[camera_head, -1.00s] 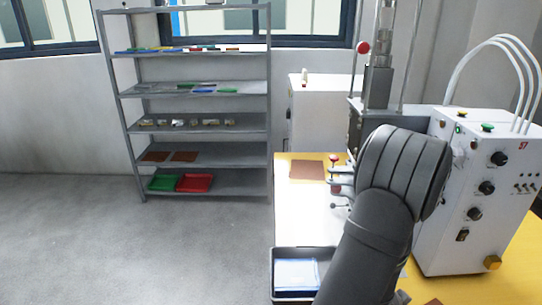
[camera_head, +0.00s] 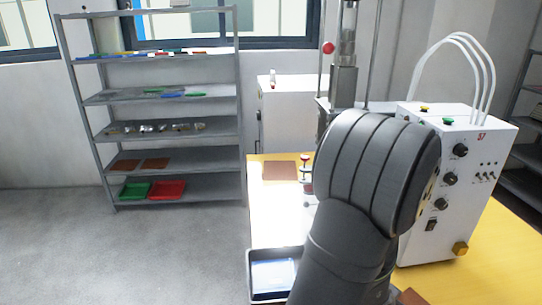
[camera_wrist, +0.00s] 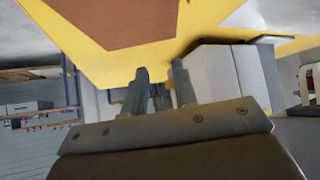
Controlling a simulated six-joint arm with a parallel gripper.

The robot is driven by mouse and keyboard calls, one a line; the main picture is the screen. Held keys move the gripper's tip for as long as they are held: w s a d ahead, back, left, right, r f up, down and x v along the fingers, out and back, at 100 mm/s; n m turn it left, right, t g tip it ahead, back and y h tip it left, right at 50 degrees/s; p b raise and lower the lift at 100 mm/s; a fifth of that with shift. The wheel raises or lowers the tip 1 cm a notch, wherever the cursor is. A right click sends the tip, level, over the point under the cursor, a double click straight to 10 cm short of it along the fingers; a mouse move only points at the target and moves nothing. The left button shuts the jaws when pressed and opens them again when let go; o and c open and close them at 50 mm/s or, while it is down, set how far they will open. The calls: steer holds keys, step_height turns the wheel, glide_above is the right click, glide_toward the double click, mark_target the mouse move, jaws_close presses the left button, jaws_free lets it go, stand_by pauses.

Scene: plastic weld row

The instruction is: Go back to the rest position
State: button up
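My arm fills the right middle of the head view and hides my gripper there. In the wrist view my gripper (camera_wrist: 161,88) shows its two fingers apart with a gap between them, and I see nothing held. The welding machine (camera_head: 345,75) stands behind my arm, its lower part mostly hidden. Its white control box (camera_head: 452,190), with knobs and switches, stands to the right of my arm.
A yellow-edged table (camera_head: 505,235) carries the machine. A dark tray (camera_head: 270,252) with a bluish inside sits at its near left edge. A brown sheet (camera_head: 281,171) lies farther back. A grey shelf rack (camera_head: 170,90) stands at the back left. The floor at left is clear.

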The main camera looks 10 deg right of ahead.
steer(key=w+a+f+n+t+y, duration=0.1)
steer(key=w+a+n, duration=0.3)
steer(key=w+a, duration=0.8)
steer(key=shift+w+a+n+t+y, duration=0.4)
steer(key=shift+w+t+y, duration=0.4)
steer(key=shift+w, duration=1.25)
steer(key=shift+f, duration=0.1)
steer(key=shift+c, duration=0.5)
